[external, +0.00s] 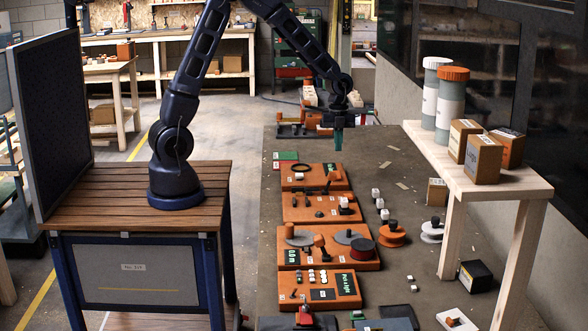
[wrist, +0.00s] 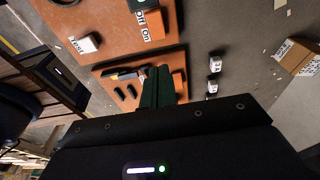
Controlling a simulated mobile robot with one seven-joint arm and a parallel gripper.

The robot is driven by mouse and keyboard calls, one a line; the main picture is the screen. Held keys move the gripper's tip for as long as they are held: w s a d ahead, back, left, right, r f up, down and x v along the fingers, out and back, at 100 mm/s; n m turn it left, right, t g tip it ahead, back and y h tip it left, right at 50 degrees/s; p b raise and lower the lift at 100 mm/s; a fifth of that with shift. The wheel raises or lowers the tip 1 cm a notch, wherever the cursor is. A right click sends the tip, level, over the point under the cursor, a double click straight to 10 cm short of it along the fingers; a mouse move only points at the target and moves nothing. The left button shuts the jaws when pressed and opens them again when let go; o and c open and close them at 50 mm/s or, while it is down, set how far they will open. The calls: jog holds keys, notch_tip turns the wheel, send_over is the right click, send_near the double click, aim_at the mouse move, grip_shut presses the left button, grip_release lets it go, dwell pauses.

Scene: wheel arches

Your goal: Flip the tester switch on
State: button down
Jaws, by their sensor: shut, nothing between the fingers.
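In the wrist view an orange block (wrist: 171,20) sits beside a white "Off On" label (wrist: 148,22) on an orange board (wrist: 112,35). I cannot tell the switch's position. A white block marked "Reset" (wrist: 85,43) is on the same board. My gripper (wrist: 157,86) shows green fingers close together with nothing between them, apart from the label in the picture. In the external view my gripper (external: 338,141) points down above the far end of the row of boards. The tester is too small there to identify surely.
Several orange boards lie in a row on the grey table, including one with two discs (external: 330,257) and one with a green display (external: 318,290). Small white blocks lie beside the boards.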

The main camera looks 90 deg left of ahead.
jog(key=shift+d+r, duration=0.25)
jog(key=shift+r, duration=0.95)
jog(key=shift+d+r, duration=0.2)
jog(key=shift+r, duration=0.95)
jog(key=s+d+r+n+t+y, duration=0.1)
jog(key=s+d+r+n, duration=0.25)
jog(key=s+r, duration=0.35)
jog(key=s+d+r+n+t+y, duration=0.1)
jog(key=s+d+r+n, duration=0.2)
jog(key=s+r+n, duration=0.35)
jog(key=s+d+r+n+t, duration=0.1)
jog(key=s+n, duration=0.3)
jog(key=s, duration=0.5)
jog(key=s+d+r+n+t, duration=0.1)
jog(key=s+r+n, duration=0.2)
jog(key=s, duration=0.7)
jog(key=shift+r+n+t, duration=0.15)
jog(key=shift+n+t, duration=0.15)
jog(key=shift+n, duration=0.2)
